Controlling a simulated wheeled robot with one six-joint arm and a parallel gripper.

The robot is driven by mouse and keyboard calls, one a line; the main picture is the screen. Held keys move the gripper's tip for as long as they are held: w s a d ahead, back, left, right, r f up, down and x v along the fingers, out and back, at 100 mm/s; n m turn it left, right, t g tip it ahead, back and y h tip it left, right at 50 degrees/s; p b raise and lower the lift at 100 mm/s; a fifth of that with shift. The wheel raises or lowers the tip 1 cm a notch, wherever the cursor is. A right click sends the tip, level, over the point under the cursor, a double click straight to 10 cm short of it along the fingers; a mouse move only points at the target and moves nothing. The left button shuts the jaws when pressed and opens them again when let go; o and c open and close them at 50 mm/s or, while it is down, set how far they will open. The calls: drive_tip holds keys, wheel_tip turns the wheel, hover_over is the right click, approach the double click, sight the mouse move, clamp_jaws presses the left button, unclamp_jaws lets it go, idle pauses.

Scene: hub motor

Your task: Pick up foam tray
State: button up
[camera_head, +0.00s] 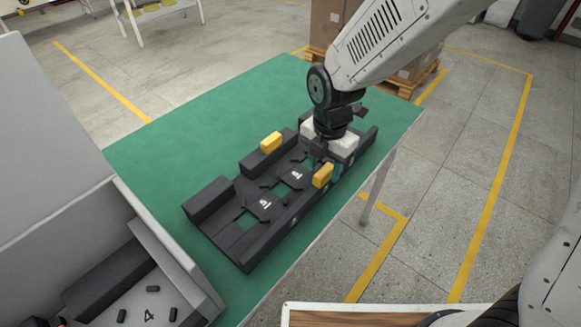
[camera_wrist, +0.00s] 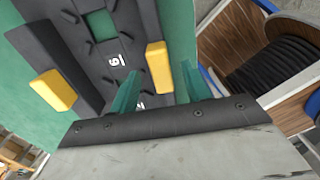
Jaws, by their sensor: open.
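The foam tray (camera_head: 240,246) is a long black tray with raised side blocks and white number marks, lying on a green table. One yellow block (camera_head: 270,142) sits on its far side wall and another yellow block (camera_head: 323,176) on its near wall. My gripper (camera_head: 326,168) is over the near wall, its teal fingers open and pointing down. In the wrist view, the tray (camera_wrist: 75,38) runs away from my gripper (camera_wrist: 161,70), and the near yellow block (camera_wrist: 158,75) shows between the open fingers. I cannot tell whether the fingers touch it. My gripper body hides part of the tray's right end.
The green table (camera_head: 205,125) has free room behind and left of the tray. A grey bin (camera_head: 150,270) with black parts stands at the left. Cardboard boxes on a pallet (camera_head: 405,85) stand behind. A cable spool (camera_wrist: 270,60) shows in the wrist view.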

wheel_tip(320, 180, down, 5)
drive_tip(key=shift+d+r, duration=0.1)
drive_tip(key=shift+r, duration=0.05)
clamp_jaws()
drive_tip(key=shift+r, duration=0.1)
